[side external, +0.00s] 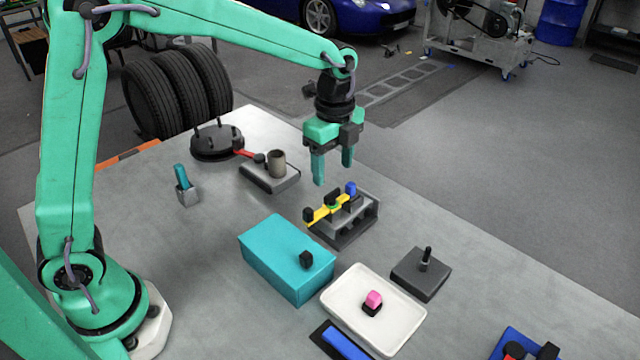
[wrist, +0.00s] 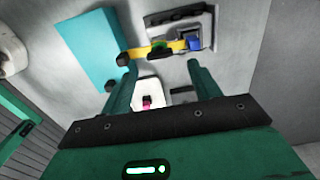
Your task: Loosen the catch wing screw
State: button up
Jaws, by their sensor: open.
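The catch is a yellow bar (side external: 319,213) on a dark grey block (side external: 352,228), with a black knob (side external: 308,215) at its left end. A green collar (side external: 332,204) with a black wing-like head (side external: 332,195) sits on the bar; it may be the wing screw. A blue knob (side external: 351,187) stands at the right. In the wrist view the yellow bar (wrist: 165,48) and blue knob (wrist: 194,43) show beyond my fingers. My gripper (side external: 334,174) is open and empty, fingers pointing down above the block, apart from the catch.
A teal box (side external: 272,262) stands in front of the catch. A white tray (side external: 399,337) holds a pink-topped piece (side external: 373,299). A grey block with a post (side external: 420,276) is at right. A grey stand with a cup (side external: 276,163) and black round base (side external: 216,143) lie behind left.

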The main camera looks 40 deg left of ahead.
aim_at(332, 192)
jog(key=shift+f, duration=3)
jog(key=c, duration=1)
